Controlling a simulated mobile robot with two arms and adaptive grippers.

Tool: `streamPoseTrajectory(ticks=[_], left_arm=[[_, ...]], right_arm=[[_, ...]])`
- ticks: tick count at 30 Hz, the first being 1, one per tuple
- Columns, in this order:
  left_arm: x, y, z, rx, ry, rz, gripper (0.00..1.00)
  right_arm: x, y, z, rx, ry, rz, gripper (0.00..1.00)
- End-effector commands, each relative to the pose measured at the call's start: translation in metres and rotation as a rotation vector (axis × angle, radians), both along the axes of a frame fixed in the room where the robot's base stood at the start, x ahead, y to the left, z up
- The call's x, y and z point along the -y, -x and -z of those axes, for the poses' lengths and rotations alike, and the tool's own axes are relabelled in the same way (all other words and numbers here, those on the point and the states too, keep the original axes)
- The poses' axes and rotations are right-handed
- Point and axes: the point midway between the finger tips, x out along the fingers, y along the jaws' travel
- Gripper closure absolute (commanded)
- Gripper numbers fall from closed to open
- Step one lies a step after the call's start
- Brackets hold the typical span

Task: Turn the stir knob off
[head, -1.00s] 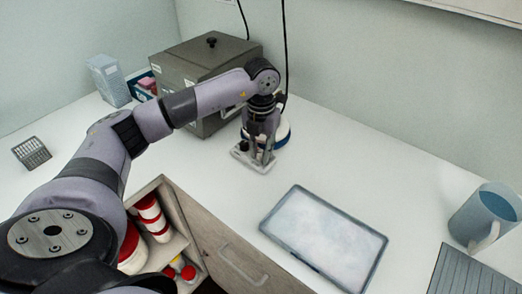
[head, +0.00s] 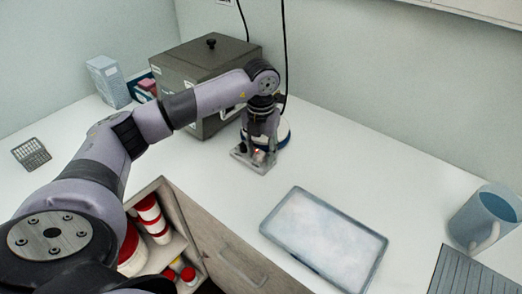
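A stirrer stands on the white counter, with a grey base (head: 241,156) and a round white top with a blue rim (head: 284,135) showing behind my gripper. My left gripper (head: 260,152) points down over the front of the base, with its fingers at or just above it. A small pale, shiny spot shows between the fingers; I cannot tell whether it is the stir knob. The knob is otherwise hidden, and whether the fingers touch it or how far apart they are is unclear. My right gripper is out of view.
A grey lidded box (head: 204,65) stands behind my arm. A tray (head: 325,238) lies at front right, and a blue jug (head: 484,218) is at the right edge.

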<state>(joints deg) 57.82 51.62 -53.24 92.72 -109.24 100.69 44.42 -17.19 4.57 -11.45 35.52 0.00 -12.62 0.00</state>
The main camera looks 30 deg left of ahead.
Motion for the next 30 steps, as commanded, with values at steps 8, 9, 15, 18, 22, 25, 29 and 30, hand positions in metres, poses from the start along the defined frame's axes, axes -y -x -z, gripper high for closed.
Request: streamPoseTrajectory(ticks=[8, 9, 15, 18, 22, 25, 29, 30], left_arm=[[0.000, 0.001, 0.000, -0.002, 0.000, 0.002, 0.57], [0.000, 0.000, -0.001, -0.002, 0.000, 0.002, 0.57], [0.000, 0.000, -0.027, 0.003, 0.000, 0.002, 0.57], [0.000, -0.001, -0.049, 0.003, 0.001, 0.001, 0.57], [0.000, 0.000, -0.077, 0.003, 0.000, 0.001, 0.57], [0.000, -0.001, -0.095, 0.002, 0.002, 0.001, 0.57], [0.000, 0.000, -0.111, 0.000, 0.001, 0.000, 0.57], [0.000, 0.000, -0.114, 0.000, 0.000, 0.000, 0.57]], right_arm=[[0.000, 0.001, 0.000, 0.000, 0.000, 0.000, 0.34], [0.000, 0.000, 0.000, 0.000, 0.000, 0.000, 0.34], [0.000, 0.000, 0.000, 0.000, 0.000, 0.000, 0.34], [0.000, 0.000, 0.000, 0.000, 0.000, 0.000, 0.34], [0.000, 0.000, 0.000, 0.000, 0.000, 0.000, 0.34], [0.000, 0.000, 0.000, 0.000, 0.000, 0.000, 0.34], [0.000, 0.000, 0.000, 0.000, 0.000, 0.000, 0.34], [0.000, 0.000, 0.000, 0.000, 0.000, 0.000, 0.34]])
